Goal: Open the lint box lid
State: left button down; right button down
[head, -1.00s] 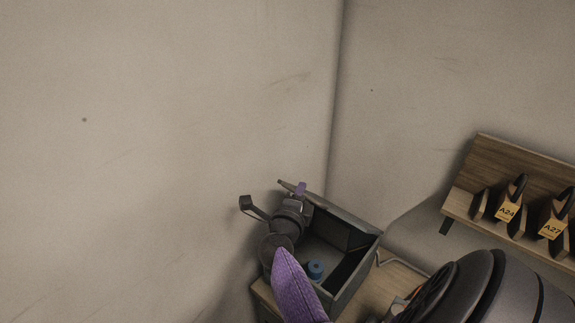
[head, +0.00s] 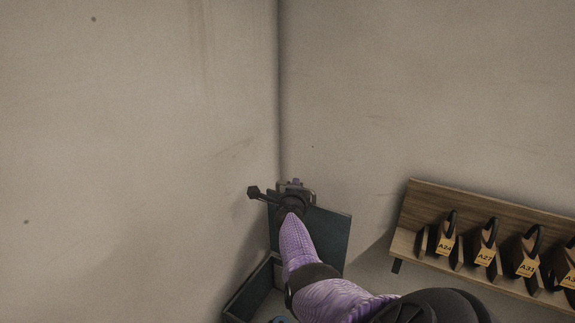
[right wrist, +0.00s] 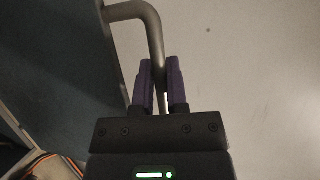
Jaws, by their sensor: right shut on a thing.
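The lint box (head: 243,297) is a dark grey-blue open box low in the head view, partly hidden by my right arm. Its lid (head: 332,240) is a flat dark panel standing raised, close to upright, at the box's back right. My right gripper (head: 297,184) is at the lid's top edge. In the right wrist view, the purple fingers (right wrist: 158,88) are closed on the bent grey metal handle (right wrist: 150,22). The lid's face (right wrist: 75,70) fills the left of that view. My left gripper is not in view.
A wooden rack (head: 480,235) with several padlock-like blocks tagged in yellow stands to the right against the wall. A blue round thing (head: 282,319) shows at the lower edge near the box. Bare walls meet in a corner behind the box.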

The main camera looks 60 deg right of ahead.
jog(key=shift+d, duration=0.6)
jog(key=c, duration=0.9)
grip_release()
jog(key=shift+w, duration=0.1)
jog(key=shift+p+v, duration=4.1)
jog(key=shift+v, duration=0.85)
